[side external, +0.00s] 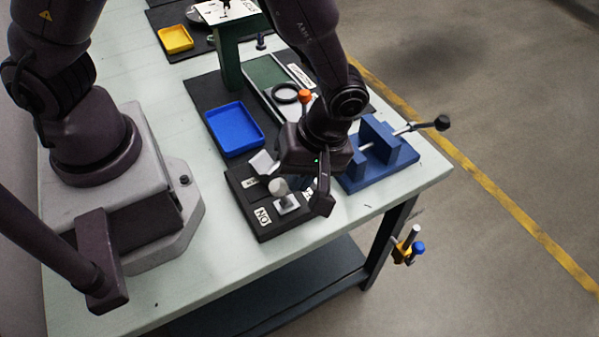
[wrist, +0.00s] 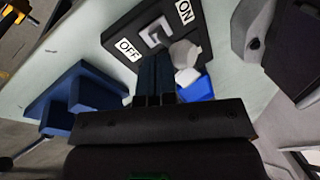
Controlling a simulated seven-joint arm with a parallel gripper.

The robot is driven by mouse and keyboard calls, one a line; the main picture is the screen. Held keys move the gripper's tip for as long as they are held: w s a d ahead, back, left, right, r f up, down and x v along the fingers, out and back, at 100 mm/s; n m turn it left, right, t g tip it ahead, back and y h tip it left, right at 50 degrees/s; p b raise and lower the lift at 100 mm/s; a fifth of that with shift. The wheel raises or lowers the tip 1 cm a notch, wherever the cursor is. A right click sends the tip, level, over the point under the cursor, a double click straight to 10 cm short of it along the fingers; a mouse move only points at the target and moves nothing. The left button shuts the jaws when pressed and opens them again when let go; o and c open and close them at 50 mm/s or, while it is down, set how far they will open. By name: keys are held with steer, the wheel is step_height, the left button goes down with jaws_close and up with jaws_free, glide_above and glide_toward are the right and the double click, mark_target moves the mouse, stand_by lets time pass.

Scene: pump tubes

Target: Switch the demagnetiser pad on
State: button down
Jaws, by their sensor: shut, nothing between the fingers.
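The demagnetiser pad is a flat black box (side external: 267,232) at the table's near edge; it also shows in the wrist view (wrist: 118,35). It carries a switch with a pale knob (side external: 278,186) on a light square plate (side external: 288,204). The knob also shows in the wrist view (wrist: 183,53). The ON label (wrist: 185,11) and OFF label (wrist: 128,48) lie on either side of the switch. I cannot tell which way the lever leans. My gripper (wrist: 154,58) is shut and empty, its fingertips close beside the knob; contact is unclear.
A blue vise (side external: 375,165) with a protruding handle stands right of the pad. A blue tray (side external: 235,128) lies behind it. A ring (side external: 285,93), an orange knob (side external: 304,96) and a green post (side external: 228,58) are farther back. The table's near edge is close.

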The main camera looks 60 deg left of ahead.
steer(key=shift+s+r, duration=0.1)
steer(key=shift+s, duration=1)
